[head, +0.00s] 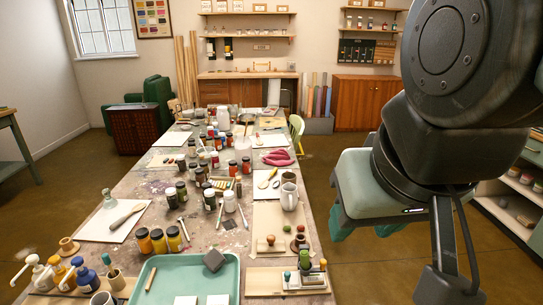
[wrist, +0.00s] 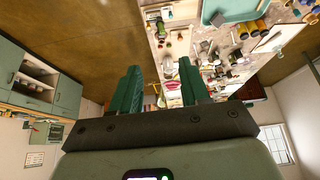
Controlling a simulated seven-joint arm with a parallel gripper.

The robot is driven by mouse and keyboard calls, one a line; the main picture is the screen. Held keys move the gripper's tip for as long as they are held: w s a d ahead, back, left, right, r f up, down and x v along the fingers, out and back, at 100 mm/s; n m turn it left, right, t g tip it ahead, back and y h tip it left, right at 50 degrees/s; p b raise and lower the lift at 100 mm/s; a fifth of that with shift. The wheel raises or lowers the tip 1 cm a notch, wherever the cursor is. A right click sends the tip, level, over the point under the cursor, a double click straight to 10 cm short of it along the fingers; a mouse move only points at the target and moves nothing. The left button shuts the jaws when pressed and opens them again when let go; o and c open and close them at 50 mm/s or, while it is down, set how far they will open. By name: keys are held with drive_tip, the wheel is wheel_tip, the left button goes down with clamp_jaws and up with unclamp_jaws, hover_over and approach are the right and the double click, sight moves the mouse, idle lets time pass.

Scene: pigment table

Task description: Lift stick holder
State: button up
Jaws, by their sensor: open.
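I cannot tell for certain which thing is the stick holder. A small pale rack (head: 291,281) with upright round-topped pieces, one green-topped, stands at the near right end of the table in the head view. A small cup (head: 116,282) with a stick in it stands at the near left. My gripper (head: 366,231) hangs to the right of the table, past its edge, apart from both. In the wrist view its two dark green fingers (wrist: 159,66) are spread with nothing between them.
The long table is crowded. A teal tray (head: 168,264) lies near the front, beside pump bottles (head: 82,273) and orange-and-yellow jars (head: 158,240). A grey mug (head: 289,197) stands on the right side. Floor (head: 345,270) is free right of the table.

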idle(0.3)
drive_tip(key=shift+c, duration=0.8)
drive_tip(key=shift+w, duration=0.3)
drive_tip(key=shift+c, duration=0.6)
drive_tip(key=m+g, duration=0.6)
drive_tip(key=m, duration=0.3)
hover_over(323, 261)
wheel_tip(323, 261, down, 25)
wheel_tip(323, 261, down, 11)
drive_tip(key=shift+f, duration=0.2)
